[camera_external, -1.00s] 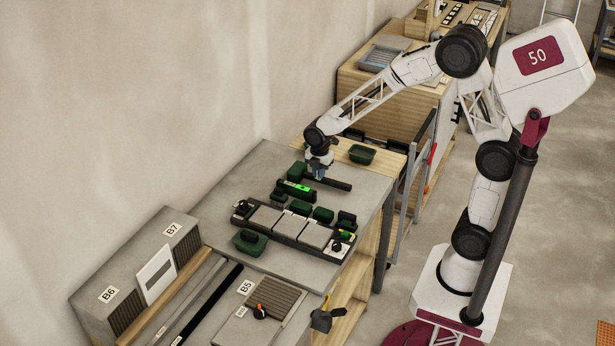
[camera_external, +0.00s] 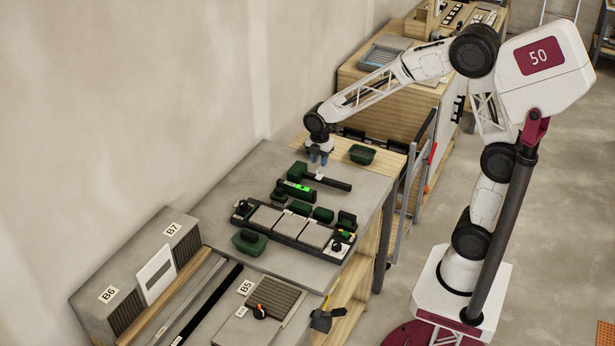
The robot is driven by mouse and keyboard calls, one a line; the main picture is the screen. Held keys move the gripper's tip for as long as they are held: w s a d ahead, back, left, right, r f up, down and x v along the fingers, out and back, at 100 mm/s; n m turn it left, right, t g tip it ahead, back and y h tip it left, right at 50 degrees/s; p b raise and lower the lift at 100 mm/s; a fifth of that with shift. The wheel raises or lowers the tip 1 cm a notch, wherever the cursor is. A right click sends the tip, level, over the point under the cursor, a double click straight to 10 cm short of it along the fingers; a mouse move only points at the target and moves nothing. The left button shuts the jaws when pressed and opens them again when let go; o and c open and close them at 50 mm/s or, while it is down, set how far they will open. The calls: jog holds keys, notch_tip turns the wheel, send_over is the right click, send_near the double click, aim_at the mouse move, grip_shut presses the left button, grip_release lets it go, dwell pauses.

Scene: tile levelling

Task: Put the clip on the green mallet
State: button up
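The green mallet (camera_external: 298,171) lies on the grey bench top, its dark green head at the left and its black handle (camera_external: 338,184) pointing right. A small white piece, which looks like the clip (camera_external: 319,176), sits at the handle near the head; whether it grips the handle is too small to tell. My gripper (camera_external: 319,161) hangs just above the white piece, apart from it.
A device with a bright green display (camera_external: 297,189) lies just in front of the mallet. A dark rack (camera_external: 283,240) with grey tiles and several green blocks stands nearer. A green container (camera_external: 362,154) is behind at the right. Bare bench lies left of the mallet.

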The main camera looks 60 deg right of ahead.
notch_tip(320, 180, up, 7)
jog(key=shift+f, duration=0.2)
dwell(0.7)
jog(key=s+a+r+m+t, duration=0.1)
jog(key=s+r+m, duration=0.2)
jog(key=s+m, duration=0.6)
jog(key=s+a+r+m+t, duration=0.1)
jog(key=s+r+m, duration=0.3)
jog(key=s, duration=2)
jog(key=m, duration=0.5)
jog(key=shift+a+t, duration=0.2)
jog(key=shift+t, duration=0.1)
